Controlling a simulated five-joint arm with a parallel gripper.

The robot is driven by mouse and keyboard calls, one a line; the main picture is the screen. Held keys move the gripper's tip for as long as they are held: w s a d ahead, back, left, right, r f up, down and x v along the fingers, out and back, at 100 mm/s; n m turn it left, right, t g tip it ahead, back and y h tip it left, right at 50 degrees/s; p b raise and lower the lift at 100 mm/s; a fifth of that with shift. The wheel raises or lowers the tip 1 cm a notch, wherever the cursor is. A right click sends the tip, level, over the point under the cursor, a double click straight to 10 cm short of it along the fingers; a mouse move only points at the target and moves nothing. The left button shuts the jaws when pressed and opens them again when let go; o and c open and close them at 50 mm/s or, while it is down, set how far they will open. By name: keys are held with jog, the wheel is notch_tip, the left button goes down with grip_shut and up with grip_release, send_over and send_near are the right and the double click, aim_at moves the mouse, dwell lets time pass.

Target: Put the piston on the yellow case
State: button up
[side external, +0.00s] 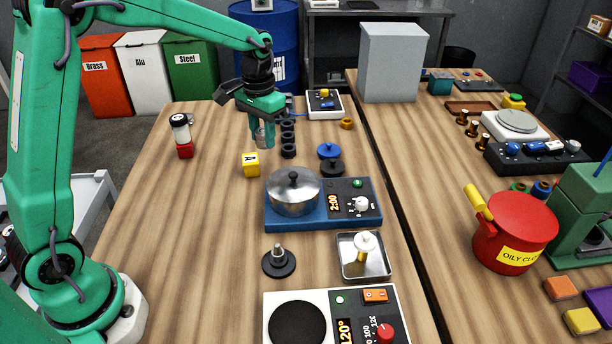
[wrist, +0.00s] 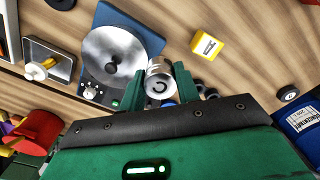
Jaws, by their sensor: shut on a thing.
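The piston (side external: 262,134) is a short silver cylinder. In the wrist view its round end face with a dark mark shows between the two green fingers, where the piston (wrist: 160,86) sits. My gripper (side external: 263,144) is shut on it and holds it above the wooden table. The yellow case (side external: 251,167) is a small block with a white label bearing a dark letter. It stands on the table just below and slightly left of my gripper in the side view. In the wrist view the yellow case (wrist: 206,45) is above and right of the fingers, apart from the piston.
A stack of black rings (side external: 288,142) stands close right of my gripper. Blue (side external: 329,150) and black (side external: 332,168) knobbed discs lie to the right. The table left of the case is clear.

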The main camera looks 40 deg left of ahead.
send_over(250, 159)
notch_tip(250, 159, down, 6)
jog(key=shift+a+f, duration=0.1)
jog(key=shift+f, duration=1.95)
jog(key=shift+f, duration=0.1)
jog(key=o, duration=1)
notch_tip(250, 159, up, 12)
jog(key=shift+r, duration=0.15)
